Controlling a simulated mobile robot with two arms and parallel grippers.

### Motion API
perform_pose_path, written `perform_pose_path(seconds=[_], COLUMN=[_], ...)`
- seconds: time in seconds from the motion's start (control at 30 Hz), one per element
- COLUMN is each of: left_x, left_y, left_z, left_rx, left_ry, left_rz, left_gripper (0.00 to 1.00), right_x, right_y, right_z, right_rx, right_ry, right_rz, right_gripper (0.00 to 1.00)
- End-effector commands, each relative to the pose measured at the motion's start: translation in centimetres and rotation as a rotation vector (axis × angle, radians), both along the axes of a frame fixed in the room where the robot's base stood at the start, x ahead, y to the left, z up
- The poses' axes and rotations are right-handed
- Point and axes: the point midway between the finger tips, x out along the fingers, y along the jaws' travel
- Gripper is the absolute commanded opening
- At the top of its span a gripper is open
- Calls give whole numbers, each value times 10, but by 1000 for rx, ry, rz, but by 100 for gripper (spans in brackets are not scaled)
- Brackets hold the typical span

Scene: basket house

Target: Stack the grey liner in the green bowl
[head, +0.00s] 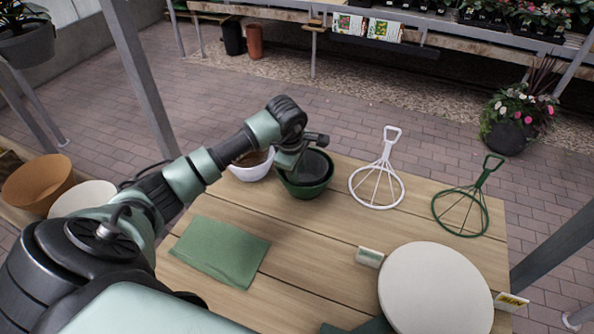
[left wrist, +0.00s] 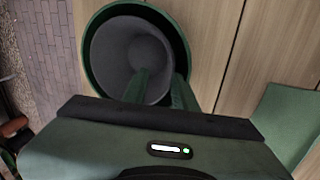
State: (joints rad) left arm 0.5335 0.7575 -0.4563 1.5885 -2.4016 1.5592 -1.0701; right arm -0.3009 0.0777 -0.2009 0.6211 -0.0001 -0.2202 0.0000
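The green bowl (head: 306,190) stands on the far edge of the wooden table. The grey liner (head: 318,163) sits inside it, and the bowl's green rim shows around it. In the left wrist view the liner (left wrist: 120,55) is nested in the green bowl (left wrist: 90,72), slightly off-centre. My left gripper (left wrist: 162,80) is at the liner's near side. One finger is over the liner's inside and the other is near its right rim, with a gap between them. In the head view the left gripper (head: 290,162) partly covers the bowl's left side. My right gripper is not in view.
A white bowl (head: 250,172) stands close left of the green bowl. A white hanger (head: 377,187) and a green hanger (head: 462,210) lie to the right. A green cloth (head: 220,250) lies nearer, and a pale round disc (head: 435,290) sits at the front right.

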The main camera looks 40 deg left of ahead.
Motion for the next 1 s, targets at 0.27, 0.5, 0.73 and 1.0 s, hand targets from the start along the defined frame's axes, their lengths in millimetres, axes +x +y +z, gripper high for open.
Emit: perform_pose_path(seconds=[0.27, 0.5, 0.73, 1.0], left_x=[-14, -25, -28, -28], left_y=[-2, -5, -6, -6], left_z=[62, 99, 109, 109], left_rx=[5, 2, 3, 2], left_ry=[-10, -8, -5, -4], left_rz=[-1, 0, 0, 0], left_gripper=[28, 28, 28, 28], right_x=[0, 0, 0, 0], right_y=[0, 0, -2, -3], right_z=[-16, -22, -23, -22], right_rx=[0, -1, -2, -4], right_ry=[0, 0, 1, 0], right_rz=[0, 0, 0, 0], right_gripper=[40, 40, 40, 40])
